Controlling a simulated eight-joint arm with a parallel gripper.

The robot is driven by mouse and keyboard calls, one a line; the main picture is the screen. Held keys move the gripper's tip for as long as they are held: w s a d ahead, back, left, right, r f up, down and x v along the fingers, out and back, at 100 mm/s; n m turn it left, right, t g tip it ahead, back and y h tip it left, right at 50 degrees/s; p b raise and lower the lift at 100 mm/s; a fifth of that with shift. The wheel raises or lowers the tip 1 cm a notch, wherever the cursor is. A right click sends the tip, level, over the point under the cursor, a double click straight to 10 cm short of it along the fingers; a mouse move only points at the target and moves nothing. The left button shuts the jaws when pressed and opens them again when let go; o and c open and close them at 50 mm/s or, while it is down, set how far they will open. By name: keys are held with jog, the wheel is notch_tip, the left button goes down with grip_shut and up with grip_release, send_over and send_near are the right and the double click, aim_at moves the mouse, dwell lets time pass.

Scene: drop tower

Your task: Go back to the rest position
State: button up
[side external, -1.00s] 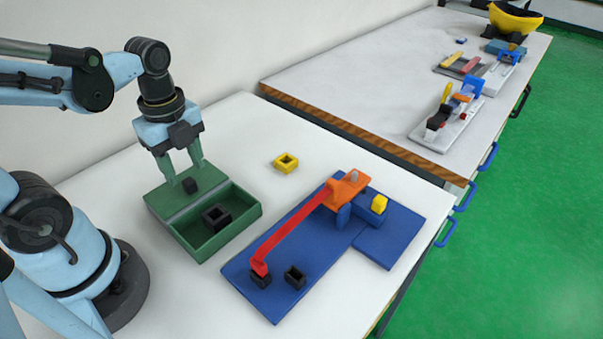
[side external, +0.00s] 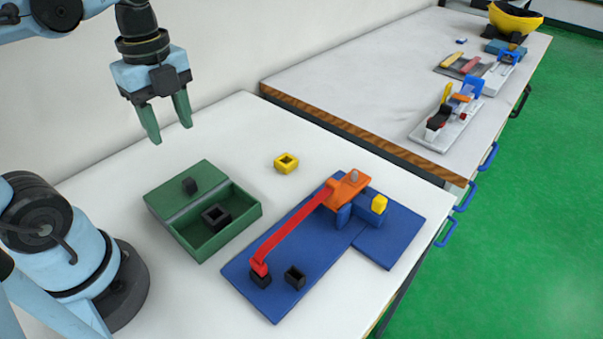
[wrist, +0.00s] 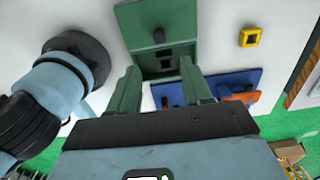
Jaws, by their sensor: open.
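My gripper (side external: 168,121) is open and empty, with its two green fingers pointing down. It is high above the table, up and to the left of the green box (side external: 233,241). In the wrist view my gripper (wrist: 163,88) shows its fingers apart, with the box (wrist: 140,68) beyond them. A small black block (side external: 190,186) stands on the box's flat green part. A black hollow block (side external: 216,217) lies inside the box's open compartment.
A blue base (side external: 262,290) with a red arm (side external: 290,236), an orange part (side external: 347,188) and a yellow piece (side external: 379,203) stands to the right. A yellow hollow block (side external: 286,163) lies behind. A second table (side external: 365,80) holds other tools. The white table between is clear.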

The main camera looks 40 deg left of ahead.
jog(key=w+d+f+n+t, duration=0.3)
jog(key=w+n+t, duration=0.4)
jog(key=n, duration=1.1)
jog(key=shift+d+f, duration=0.4)
jog(key=shift+f, duration=0.05)
